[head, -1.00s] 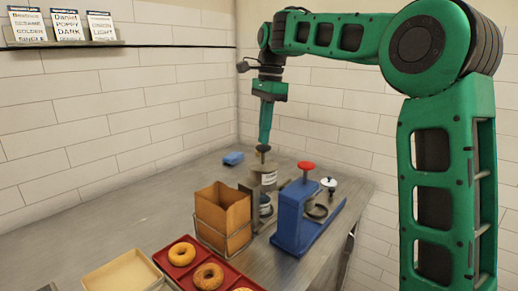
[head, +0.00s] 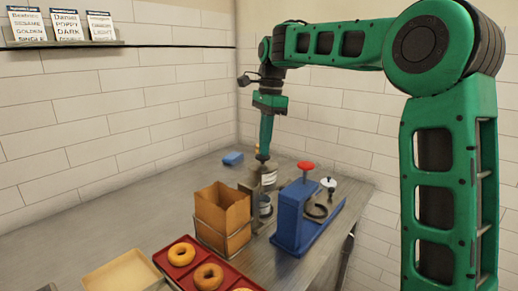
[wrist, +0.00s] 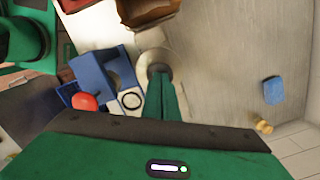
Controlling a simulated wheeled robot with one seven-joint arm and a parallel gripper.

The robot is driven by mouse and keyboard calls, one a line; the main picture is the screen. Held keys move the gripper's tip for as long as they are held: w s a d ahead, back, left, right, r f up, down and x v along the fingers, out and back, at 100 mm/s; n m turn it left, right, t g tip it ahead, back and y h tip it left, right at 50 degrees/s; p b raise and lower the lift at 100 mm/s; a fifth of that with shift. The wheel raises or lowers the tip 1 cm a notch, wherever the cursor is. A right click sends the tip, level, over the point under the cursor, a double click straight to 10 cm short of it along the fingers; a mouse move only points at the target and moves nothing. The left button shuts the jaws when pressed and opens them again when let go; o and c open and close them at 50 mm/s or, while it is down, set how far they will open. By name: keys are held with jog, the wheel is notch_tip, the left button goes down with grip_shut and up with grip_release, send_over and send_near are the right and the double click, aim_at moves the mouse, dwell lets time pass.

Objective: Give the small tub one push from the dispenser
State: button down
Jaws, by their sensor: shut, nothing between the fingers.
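The dispenser (head: 269,179) is a pale canister with a dark round plunger top, standing on the counter behind the paper-bag holder. My gripper (head: 262,154) is shut and empty, pointing straight down with its fingertips on the plunger top, which sits low over the canister. In the wrist view, the closed fingers (wrist: 160,78) reach the middle of the round dispenser lid (wrist: 146,60). The small tub (head: 265,206) appears as a small dark and pale cup in front of the dispenser, partly hidden by a grey upright and the bag. Its contents are not visible.
A blue press (head: 296,222) with a red knob (head: 306,165) stands close on the right. A brown paper bag (head: 222,217) in a wire holder is in front. A red tray (head: 174,263) holds bagels. A blue sponge (head: 233,158) lies behind, with clear counter to the left.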

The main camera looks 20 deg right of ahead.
jog(key=shift+w+d+r, duration=0.1)
jog(key=shift+d+r, duration=0.1)
jog(key=shift+d, duration=0.5)
jog(key=shift+w+d+r, duration=0.1)
jog(key=shift+d+r, duration=0.1)
jog(key=shift+d, duration=0.5)
jog(key=shift+r, duration=0.45)
notch_tip(320, 180, up, 10)
jog(key=d, duration=0.1)
jog(key=shift+w, duration=0.15)
jog(key=shift+d+f, duration=0.1)
